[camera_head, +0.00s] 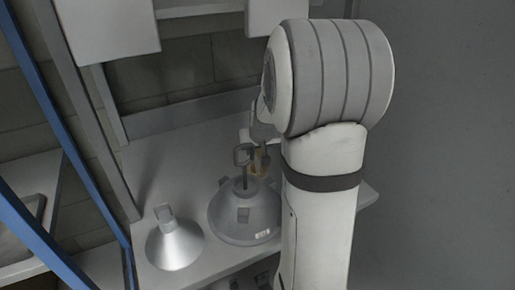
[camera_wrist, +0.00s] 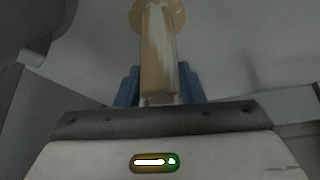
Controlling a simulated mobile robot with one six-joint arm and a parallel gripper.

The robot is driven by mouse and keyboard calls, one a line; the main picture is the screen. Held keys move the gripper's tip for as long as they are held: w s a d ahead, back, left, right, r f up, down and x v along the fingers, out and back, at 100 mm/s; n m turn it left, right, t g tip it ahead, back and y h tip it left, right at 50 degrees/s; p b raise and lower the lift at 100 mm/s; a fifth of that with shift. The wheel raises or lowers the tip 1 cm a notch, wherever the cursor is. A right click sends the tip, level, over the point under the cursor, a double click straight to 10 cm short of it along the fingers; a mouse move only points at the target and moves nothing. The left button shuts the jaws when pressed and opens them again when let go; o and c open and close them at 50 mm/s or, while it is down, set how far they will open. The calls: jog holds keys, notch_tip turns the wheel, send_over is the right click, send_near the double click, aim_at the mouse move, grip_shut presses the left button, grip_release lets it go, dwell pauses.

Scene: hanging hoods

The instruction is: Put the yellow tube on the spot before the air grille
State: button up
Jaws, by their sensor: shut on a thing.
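The yellow tube (camera_wrist: 158,48) stands out between the blue fingers of my gripper (camera_wrist: 159,84) in the wrist view. It is tan-yellow with a wider round end at the top of that picture. My gripper is shut on it. In the head view a small part of the tube (camera_head: 259,163) shows behind the larger hood, left of my arm. My arm hides most of my gripper there. I cannot tell whether the tube touches the table. I cannot make out the air grille or the spot before it in either view.
On the pale table (camera_head: 165,180) stand a large grey cone-shaped hood (camera_head: 243,216) and a smaller shiny one (camera_head: 174,246). A blue post (camera_head: 50,110) rises at the left. White panels (camera_head: 108,28) hang above. Table room is clear behind the smaller hood.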

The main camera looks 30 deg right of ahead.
jog(key=shift+f, duration=0.15)
jog(key=o, duration=1.1)
jog(key=shift+o, duration=0.2)
